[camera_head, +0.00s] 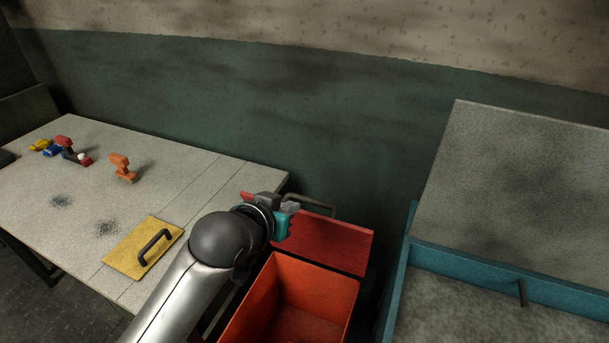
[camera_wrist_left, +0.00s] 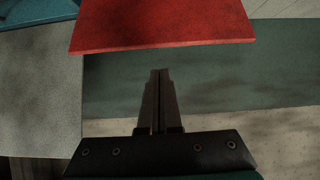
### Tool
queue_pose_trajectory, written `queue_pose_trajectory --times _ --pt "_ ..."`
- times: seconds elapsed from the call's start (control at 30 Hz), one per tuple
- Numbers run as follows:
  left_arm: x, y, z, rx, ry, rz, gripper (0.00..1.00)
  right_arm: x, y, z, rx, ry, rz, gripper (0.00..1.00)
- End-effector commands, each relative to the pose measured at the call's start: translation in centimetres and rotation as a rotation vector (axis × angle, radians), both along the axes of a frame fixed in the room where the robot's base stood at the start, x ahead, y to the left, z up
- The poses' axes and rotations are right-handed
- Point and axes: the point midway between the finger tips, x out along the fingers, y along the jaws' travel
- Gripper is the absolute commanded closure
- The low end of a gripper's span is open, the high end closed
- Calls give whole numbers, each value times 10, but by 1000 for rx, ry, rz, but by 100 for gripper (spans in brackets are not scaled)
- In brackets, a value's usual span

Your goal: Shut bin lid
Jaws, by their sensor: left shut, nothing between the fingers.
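The red bin (camera_head: 283,278) stands at the right of the table with its top open, and its inside looks empty. Its red lid (camera_head: 330,245) is raised at the far side of the opening, with a dark bar handle (camera_head: 318,204) at its far edge. My left gripper (camera_head: 291,207) is by the lid's upper left corner and partly hides the handle. In the left wrist view, its dark fingers (camera_wrist_left: 159,74) are shut with nothing between them. The lid (camera_wrist_left: 160,26) shows just beyond the fingertips, and I see no contact. My right gripper is not in view.
A pale table (camera_head: 180,180) at left holds a yellow plate with a dark handle (camera_head: 146,250), an orange casting (camera_head: 122,167) and several small coloured parts. A large blue chest (camera_head: 450,262) with a raised grey lid (camera_head: 520,180) stands right of the bin. A green wall rises behind.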

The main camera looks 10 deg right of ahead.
Motion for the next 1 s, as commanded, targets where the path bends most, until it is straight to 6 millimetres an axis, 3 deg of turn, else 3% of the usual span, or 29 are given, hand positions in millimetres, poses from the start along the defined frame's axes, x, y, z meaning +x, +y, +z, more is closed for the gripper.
queue_pose_trajectory --times 0.03,0.1,0.23,1.0 --pt "2 -1 12 8 -1 -1 100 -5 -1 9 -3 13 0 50" --pt "4 -1 18 15 -3 -3 100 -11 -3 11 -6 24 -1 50" --pt "7 -3 20 19 -2 -3 100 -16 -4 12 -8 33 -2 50" --pt "67 -44 -26 19 -3 -4 100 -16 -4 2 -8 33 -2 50"
